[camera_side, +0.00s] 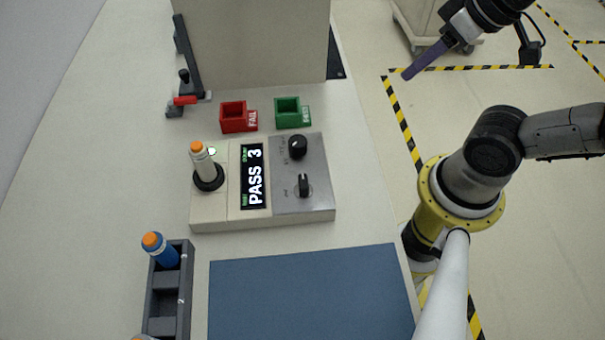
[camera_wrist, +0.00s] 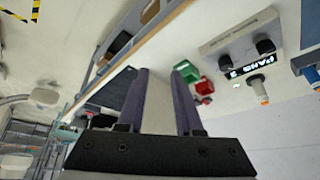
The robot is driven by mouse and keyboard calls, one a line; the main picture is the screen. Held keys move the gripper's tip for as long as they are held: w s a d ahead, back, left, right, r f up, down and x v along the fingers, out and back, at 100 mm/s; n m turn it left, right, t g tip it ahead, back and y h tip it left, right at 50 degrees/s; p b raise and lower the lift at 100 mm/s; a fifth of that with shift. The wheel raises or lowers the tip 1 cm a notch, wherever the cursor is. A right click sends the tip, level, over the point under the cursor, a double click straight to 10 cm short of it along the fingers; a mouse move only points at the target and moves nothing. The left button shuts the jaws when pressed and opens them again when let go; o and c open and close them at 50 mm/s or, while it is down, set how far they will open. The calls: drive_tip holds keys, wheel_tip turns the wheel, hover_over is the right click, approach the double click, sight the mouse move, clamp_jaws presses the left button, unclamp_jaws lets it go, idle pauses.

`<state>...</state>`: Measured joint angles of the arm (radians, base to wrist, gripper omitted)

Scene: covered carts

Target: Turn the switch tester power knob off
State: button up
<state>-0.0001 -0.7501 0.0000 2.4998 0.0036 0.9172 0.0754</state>
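The switch tester (camera_side: 231,218) stands on the table in the middle of the side view, with its lit display (camera_side: 254,180) reading "PASS 3". Its grey panel carries an upper black knob (camera_side: 298,147) and a lower black knob (camera_side: 304,186). Their labels are too small to read, so I cannot tell which is power. A white switch with an orange tip (camera_side: 203,160) stands in the tester's black socket. In the wrist view the tester (camera_wrist: 240,42) is at upper right. My gripper (camera_wrist: 164,72) is open and empty; its purple fingers (camera_side: 424,63) are at upper right, well away from the knobs.
A red bin (camera_side: 234,117) and a green bin (camera_side: 289,112) stand behind the tester, before a tall beige box (camera_side: 250,40). A dark rack (camera_side: 181,300) holding a blue orange-tipped switch (camera_side: 160,250) is at front left. A blue mat (camera_side: 310,290) lies in front.

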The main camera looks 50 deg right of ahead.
drive_tip(key=shift+o, duration=0.8)
drive_tip(key=shift+s+a+r+m, duration=0.2)
drive_tip(key=shift+r+m, duration=0.1)
drive_tip(key=shift+m, duration=0.4)
drive_tip(key=w+a+r+m+g+y, duration=0.2)
drive_tip(key=a+r+m, duration=0.1)
drive_tip(key=m, duration=0.1)
drive_tip(key=m+g+y, duration=0.1)
drive_tip(key=m+g, duration=0.2)
drive_tip(key=g, duration=0.4)
hover_over(304, 181)
drive_tip(key=w+d, duration=0.4)
wheel_tip(304, 181, down, 2)
drive_tip(key=x, duration=1.3)
drive_tip(key=shift+w+a+f, duration=0.15)
drive_tip(key=shift+w, duration=0.05)
drive_tip(key=shift+c, duration=0.2)
clamp_jaws()
